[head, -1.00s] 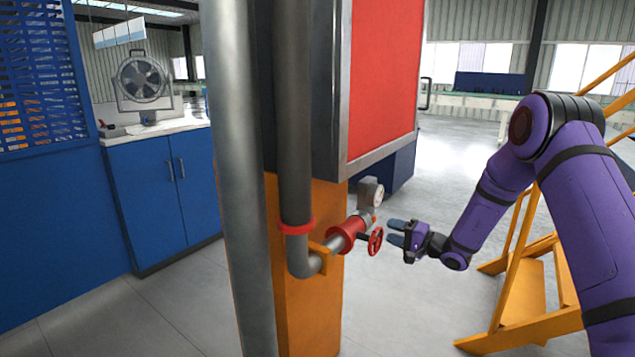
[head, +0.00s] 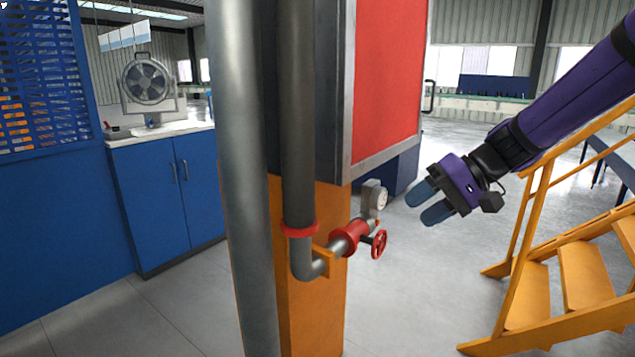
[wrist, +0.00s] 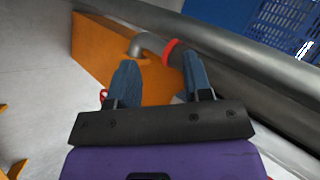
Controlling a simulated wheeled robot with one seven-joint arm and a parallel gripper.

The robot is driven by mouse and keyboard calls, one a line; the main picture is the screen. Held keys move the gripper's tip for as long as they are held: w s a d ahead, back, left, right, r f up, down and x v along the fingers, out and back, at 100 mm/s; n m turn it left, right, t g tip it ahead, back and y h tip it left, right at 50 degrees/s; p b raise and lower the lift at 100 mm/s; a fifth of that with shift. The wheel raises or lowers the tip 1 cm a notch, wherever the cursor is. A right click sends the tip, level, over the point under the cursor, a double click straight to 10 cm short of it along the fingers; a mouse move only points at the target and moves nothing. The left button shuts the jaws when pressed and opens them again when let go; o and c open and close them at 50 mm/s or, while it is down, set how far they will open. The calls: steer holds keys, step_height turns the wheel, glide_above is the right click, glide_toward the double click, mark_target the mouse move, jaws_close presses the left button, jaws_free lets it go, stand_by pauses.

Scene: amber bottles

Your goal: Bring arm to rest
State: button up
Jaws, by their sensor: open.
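My gripper (head: 428,205) is open and empty in the head view. It is up and to the right of the red valve wheel (head: 379,244) and apart from it. My purple arm (head: 570,95) reaches in from the upper right. In the wrist view my two blue fingers (wrist: 160,84) are spread with nothing between them. Past them show the pipe elbow (wrist: 150,44) and its red ring (wrist: 172,50). Only a small red part of the valve (wrist: 103,96) shows at the left finger.
Yellow stairs (head: 560,280) stand at the right, below my arm. Grey vertical pipes (head: 240,180) and an orange column (head: 310,300) stand left of my gripper. A blue cabinet (head: 165,200) with a fan (head: 147,82) on top is at the far left. Floor is open behind the gripper.

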steer(key=s+d+r+t+h, duration=0.2)
steer(key=s+d+h, duration=0.3)
steer(key=s, duration=0.6)
steer(key=s+d+r+t+h, duration=0.2)
steer(key=s+d+h, duration=0.2)
steer(key=s, duration=0.7)
steer(key=shift+d+m+h, duration=0.4)
steer(key=shift+d, duration=0.8)
steer(key=shift+r, duration=0.15)
